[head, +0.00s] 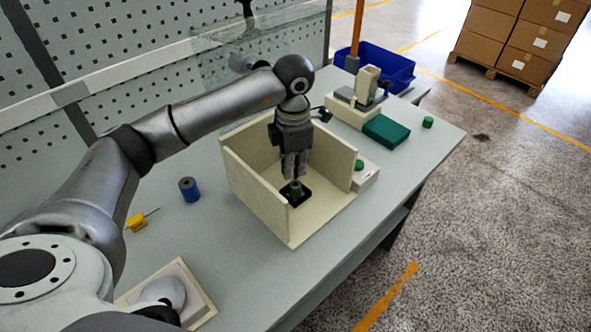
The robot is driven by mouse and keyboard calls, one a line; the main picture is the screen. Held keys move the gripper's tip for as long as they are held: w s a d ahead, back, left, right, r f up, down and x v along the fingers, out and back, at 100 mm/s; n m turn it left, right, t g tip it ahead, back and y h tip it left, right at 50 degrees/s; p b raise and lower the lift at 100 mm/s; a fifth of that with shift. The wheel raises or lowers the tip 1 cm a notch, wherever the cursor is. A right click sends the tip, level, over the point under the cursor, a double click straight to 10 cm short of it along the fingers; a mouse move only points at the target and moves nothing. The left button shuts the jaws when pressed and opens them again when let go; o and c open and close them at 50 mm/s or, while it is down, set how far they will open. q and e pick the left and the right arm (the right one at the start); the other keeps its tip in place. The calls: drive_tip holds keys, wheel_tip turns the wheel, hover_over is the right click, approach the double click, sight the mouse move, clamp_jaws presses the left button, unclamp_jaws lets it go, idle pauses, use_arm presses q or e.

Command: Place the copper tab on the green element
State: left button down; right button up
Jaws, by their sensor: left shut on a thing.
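My left gripper (293,176) points straight down inside an open-fronted beige box. It is shut, directly above a green element (295,188) in a small black square base (303,194) on the box floor. The copper tab is small and mostly hidden between the fingers; I cannot make out its outline. I cannot tell whether it touches the green element. My right gripper is not in view.
The beige box walls (253,193) stand around my left gripper. A white block with a green button (362,176) stands right. Beyond are a dark green block (386,131) and a blue bin (387,68).

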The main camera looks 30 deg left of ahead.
sight(295, 184)
use_arm(q)
drive_tip(key=shift+w+a+f, duration=0.1)
drive_tip(key=shift+w+f, duration=0.4)
drive_tip(key=shift+f, duration=0.1)
drive_tip(key=f+p, duration=0.2)
drive_tip(key=shift+w+a+f, duration=0.1)
drive_tip(key=shift+w+f, duration=0.1)
drive_tip(key=shift+f, duration=0.65)
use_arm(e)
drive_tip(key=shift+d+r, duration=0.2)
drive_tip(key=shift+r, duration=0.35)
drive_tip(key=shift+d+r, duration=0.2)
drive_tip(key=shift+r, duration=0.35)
use_arm(q)
drive_tip(key=shift+f, duration=0.15)
drive_tip(key=c, duration=1.6)
unclamp_jaws()
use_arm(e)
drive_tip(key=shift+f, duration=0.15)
